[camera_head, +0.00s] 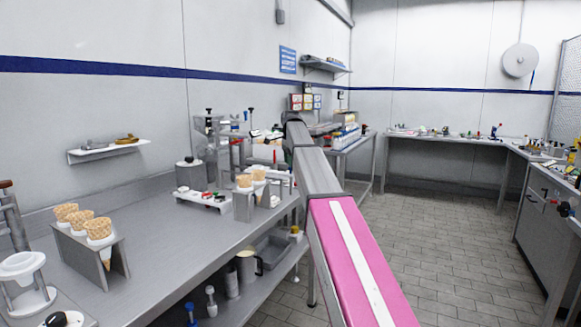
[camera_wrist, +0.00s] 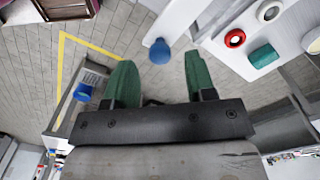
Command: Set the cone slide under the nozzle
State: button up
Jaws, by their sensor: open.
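My gripper (camera_wrist: 159,60) is open, its two green fingers spread apart in the wrist view. A blue knob (camera_wrist: 160,52) at the end of a white bar (camera_wrist: 178,20) shows between the fingertips; I cannot tell how far it is from them. The bar may be the cone slide, but this is not certain. In the head view my arm hides most of the gripper. A metal machine (camera_head: 213,128) with levers stands on the bench behind it; I cannot make out its nozzle. A metal stand (camera_head: 246,205) holding cones (camera_head: 259,174) is left of my arm.
A white strip (camera_head: 190,198) with red and green pieces lies on the bench (camera_head: 160,240). Another cone stand (camera_head: 75,250) is at the near left. A second blue knob (camera_wrist: 83,92) is left of my fingers. Tiled floor (camera_head: 430,230) is open to the right.

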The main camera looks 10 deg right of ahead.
aim_at(274, 171)
jog(key=shift+f, duration=1.1)
grip_shut()
jog(key=w+a, duration=0.1)
jog(key=a, duration=0.1)
jog(key=w+a, duration=0.4)
jog(key=a, duration=0.1)
jog(key=shift+d, duration=0.1)
grip_release()
